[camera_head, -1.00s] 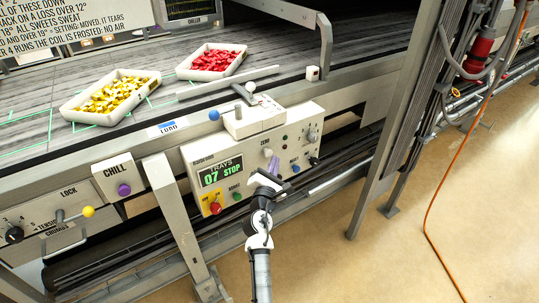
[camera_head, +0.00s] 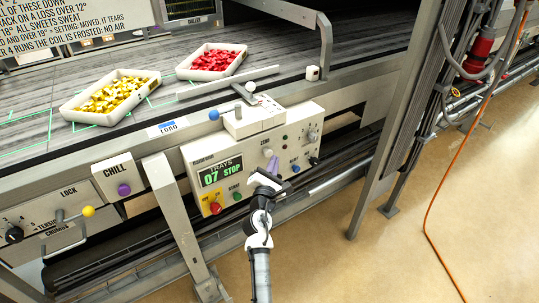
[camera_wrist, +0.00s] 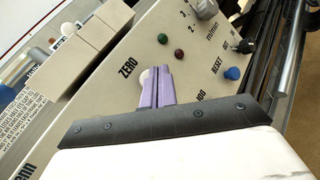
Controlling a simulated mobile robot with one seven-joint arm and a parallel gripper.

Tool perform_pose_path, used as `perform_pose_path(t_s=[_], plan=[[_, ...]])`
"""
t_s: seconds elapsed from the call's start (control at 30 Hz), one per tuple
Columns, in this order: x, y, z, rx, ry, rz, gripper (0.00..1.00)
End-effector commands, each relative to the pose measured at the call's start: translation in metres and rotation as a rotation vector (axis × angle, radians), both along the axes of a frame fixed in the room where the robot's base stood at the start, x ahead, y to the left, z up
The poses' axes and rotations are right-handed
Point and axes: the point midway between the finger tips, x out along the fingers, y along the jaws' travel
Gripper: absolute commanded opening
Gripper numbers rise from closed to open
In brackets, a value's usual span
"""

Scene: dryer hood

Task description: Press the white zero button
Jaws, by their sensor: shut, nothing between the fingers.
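The white zero button (camera_head: 267,153) is a round knob on the cream control box (camera_head: 222,158), under the ZERO label. In the wrist view the white zero button (camera_wrist: 146,78) shows partly, just left of the purple fingertips, which hide the rest of it. My gripper (camera_head: 274,163) is in front of the box, its purple fingers shut with nothing between them. In the wrist view my gripper (camera_wrist: 163,72) points up at the panel, its tips overlapping the button's right side. I cannot tell whether they touch it.
A blue RESET button (camera_wrist: 232,73) and small green (camera_wrist: 163,38) and dark red (camera_wrist: 179,54) lamps or buttons are nearby. The box also has a red button on yellow (camera_head: 215,208) and a green one (camera_head: 237,196). A metal post (camera_head: 180,225) stands left.

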Motion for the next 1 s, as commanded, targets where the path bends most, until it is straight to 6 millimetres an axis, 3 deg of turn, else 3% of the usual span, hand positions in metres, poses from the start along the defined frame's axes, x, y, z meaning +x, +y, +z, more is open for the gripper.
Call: perform_pose_path(t_s=[1.0], plan=[[0.0097, 0.0075, -0.0002, 0.0, -0.001, 0.001, 0.0]])
